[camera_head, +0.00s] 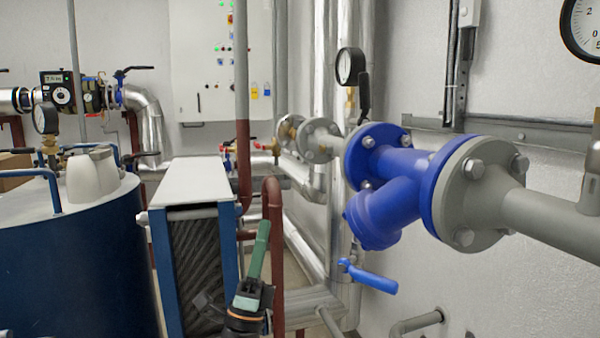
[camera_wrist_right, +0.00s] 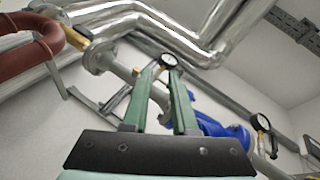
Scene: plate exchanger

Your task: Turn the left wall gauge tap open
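The left wall gauge (camera_head: 350,66) is a round white dial with a dark rim, above the grey pipe just left of the blue strainer. Its black tap lever (camera_head: 363,92) stands nearly upright beside the brass stem. My left gripper is not in view.
The blue strainer (camera_head: 395,180) with its bolted flanges juts out at right. A blue lever valve (camera_head: 370,276) sits below it. A second wall gauge (camera_head: 582,28) is at top right. A red-brown pipe (camera_head: 273,240) rises close beside my right gripper. A white-topped unit (camera_head: 190,183) stands left.

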